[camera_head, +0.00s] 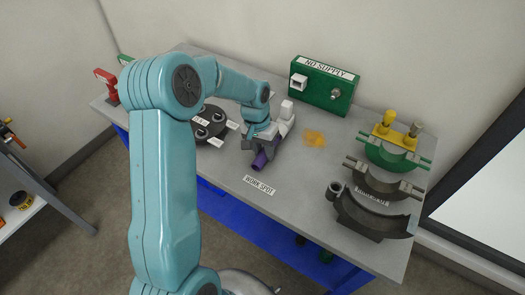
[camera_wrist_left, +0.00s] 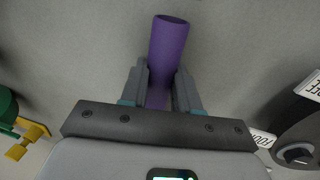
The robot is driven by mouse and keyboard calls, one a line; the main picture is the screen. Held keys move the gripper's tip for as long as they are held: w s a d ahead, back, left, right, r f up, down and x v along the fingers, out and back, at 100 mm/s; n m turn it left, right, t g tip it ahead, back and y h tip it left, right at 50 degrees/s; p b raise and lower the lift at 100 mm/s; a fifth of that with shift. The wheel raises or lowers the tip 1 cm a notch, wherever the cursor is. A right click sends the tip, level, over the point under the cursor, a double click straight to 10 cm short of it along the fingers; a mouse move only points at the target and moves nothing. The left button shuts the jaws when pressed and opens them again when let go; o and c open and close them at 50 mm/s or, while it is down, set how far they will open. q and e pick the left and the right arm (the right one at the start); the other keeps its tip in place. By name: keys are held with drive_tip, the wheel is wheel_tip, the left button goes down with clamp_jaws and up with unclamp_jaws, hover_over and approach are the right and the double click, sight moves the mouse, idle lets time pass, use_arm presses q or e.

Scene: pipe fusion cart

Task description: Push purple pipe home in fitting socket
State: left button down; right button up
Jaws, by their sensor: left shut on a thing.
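The purple pipe (camera_head: 260,160) shows in the head view below my left gripper (camera_head: 262,142), near the middle of the cart top. In the left wrist view, the purple pipe (camera_wrist_left: 168,45) runs between the two grey fingers of my left gripper (camera_wrist_left: 160,88), which are shut on it. Its open end sticks out past the fingertips. A pale grey-white part (camera_head: 286,112) stands right behind the gripper in the head view. I cannot tell whether it is the fitting, and no joint between pipe and socket shows. My right gripper is not in view.
A green "NO SUPPLY" box (camera_head: 322,86) stands at the back. A dark round plate (camera_head: 206,124) with labels lies left of the gripper. Green and dark half-ring clamps (camera_head: 372,212) stand at the right. An orange patch (camera_head: 314,138) and a "WORK SPOT" label (camera_head: 259,185) lie nearby.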

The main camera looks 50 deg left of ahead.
use_arm(q)
drive_tip(key=shift+w+a, duration=0.15)
drive_tip(key=shift+w, duration=0.35)
drive_tip(key=c, duration=0.8)
unclamp_jaws()
drive_tip(key=shift+o, duration=0.2)
drive_tip(key=shift+r, duration=0.1)
wheel_tip(320, 180, up, 16)
drive_tip(key=a, duration=0.2)
drive_tip(key=shift+s+a, duration=0.2)
drive_tip(key=shift+s, duration=0.25)
drive_tip(key=shift+r, duration=0.1)
